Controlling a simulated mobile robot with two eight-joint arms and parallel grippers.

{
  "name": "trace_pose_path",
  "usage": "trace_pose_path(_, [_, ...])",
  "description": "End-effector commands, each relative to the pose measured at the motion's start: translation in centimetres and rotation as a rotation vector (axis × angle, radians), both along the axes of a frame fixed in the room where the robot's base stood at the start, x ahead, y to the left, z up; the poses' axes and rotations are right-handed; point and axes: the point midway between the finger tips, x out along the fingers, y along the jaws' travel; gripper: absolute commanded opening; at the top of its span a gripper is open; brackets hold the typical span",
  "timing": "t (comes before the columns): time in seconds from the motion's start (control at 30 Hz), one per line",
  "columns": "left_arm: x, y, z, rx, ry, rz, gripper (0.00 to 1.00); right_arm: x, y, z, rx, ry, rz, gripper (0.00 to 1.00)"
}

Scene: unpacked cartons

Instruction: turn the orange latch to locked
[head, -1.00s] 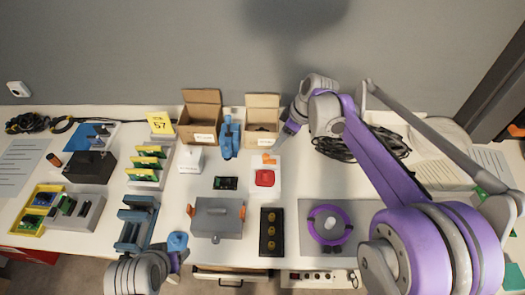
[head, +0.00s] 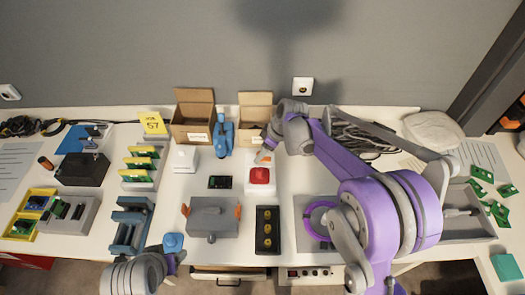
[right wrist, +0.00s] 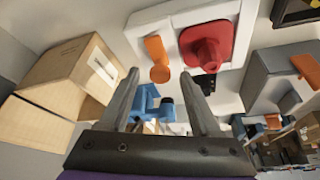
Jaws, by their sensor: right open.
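An orange latch (head: 264,157) sits on a white plate beside a red button (head: 260,176). In the right wrist view the latch (right wrist: 157,58) shows as an orange knob and tab, just beyond the fingertips. My right gripper (right wrist: 159,78) is open and empty, its two fingers pointing toward the latch without visibly touching it. In the head view the right gripper (head: 268,146) is small and partly hidden by its wrist, just behind the latch. My left gripper (head: 174,258) is low in the head view, near a blue round object (head: 173,242); its jaws are unclear.
Two open cartons (head: 193,125) (head: 254,128) and a blue device (head: 223,138) stand behind the latch. A grey box (head: 212,222) with orange side clips and a black tray (head: 267,235) lie in front. A cable coil (head: 360,136) lies to the right.

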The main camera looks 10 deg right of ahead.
Motion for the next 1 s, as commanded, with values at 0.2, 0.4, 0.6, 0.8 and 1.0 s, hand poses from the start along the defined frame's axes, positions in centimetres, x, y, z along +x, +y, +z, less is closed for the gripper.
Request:
trace_pose_path(0.2, [0.0, 0.0, 0.0, 0.0, 0.0, 0.0, 0.67, -0.01, -0.01, 0.03, 0.0, 0.0, 0.0, 0.33])
trace_pose_path(0.4, [0.0, 0.0, 0.0, 0.0, 0.0, 0.0, 0.67, -0.01, -0.01, 0.04, 0.0, 0.0, 0.0, 0.0])
trace_pose_path(0.6, [0.0, 0.0, 0.0, 0.0, 0.0, 0.0, 0.67, -0.02, -0.01, 0.05, 0.0, 0.0, -0.002, 0.0])
trace_pose_path(0.8, [-0.03, 0.0, -0.14, 0.0, 0.001, 0.0, 0.67, -0.05, 0.0, 0.03, -0.001, -0.001, -0.035, 0.0])
trace_pose_path(1.0, [-0.1, 0.0, -0.46, 0.0, 0.002, 0.0, 0.67, -0.15, 0.08, 0.01, 0.0, -0.001, -0.139, 0.0])
